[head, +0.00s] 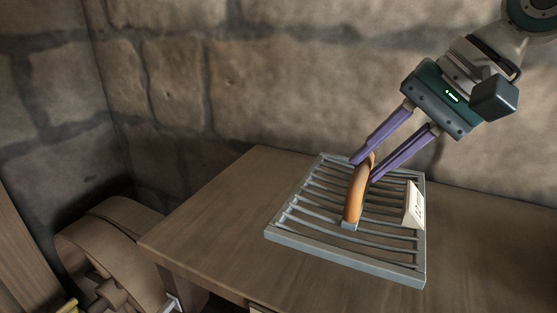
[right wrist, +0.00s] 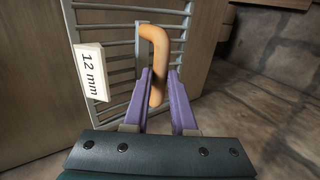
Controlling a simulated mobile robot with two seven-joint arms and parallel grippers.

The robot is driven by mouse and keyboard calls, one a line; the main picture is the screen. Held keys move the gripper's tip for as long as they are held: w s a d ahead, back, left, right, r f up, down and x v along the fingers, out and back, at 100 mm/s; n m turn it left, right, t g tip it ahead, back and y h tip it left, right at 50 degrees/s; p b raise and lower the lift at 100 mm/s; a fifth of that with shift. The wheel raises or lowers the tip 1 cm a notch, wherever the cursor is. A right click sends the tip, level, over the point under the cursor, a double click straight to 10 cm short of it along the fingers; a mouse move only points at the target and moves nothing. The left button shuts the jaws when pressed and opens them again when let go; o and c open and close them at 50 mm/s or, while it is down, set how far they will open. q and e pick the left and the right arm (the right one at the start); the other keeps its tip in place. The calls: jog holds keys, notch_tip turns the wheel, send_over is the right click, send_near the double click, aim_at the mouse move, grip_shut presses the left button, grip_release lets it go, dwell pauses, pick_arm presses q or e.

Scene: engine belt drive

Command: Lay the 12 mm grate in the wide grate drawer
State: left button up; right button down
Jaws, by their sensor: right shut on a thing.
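The 12 mm grate (head: 290,238) is a grey metal frame with parallel bars and a tan curved handle (head: 352,203). It is over the wooden table top; I cannot tell whether it rests on the wood or is just above it. Its white tag (head: 413,205) reads "12 mm" in the right wrist view (right wrist: 90,73). My right gripper (head: 365,171) has purple fingers shut on the handle, which also shows between them in the right wrist view (right wrist: 159,62). My left gripper is not in view. I cannot make out the wide grate drawer.
The wooden table (head: 205,230) has bare top left of the grate and to its right. A stone wall (head: 250,80) stands close behind. A brown rounded wooden thing (head: 105,250) is on the left below the table top. A small pale patch shows at the table's front edge.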

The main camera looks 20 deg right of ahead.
aim_at(368, 200)
jog(key=shift+f, duration=2)
jog(key=c, duration=1.1)
grip_release()
jog(key=shift+f, duration=0.15)
jog(key=o, duration=0.4)
jog(key=shift+c, duration=0.2)
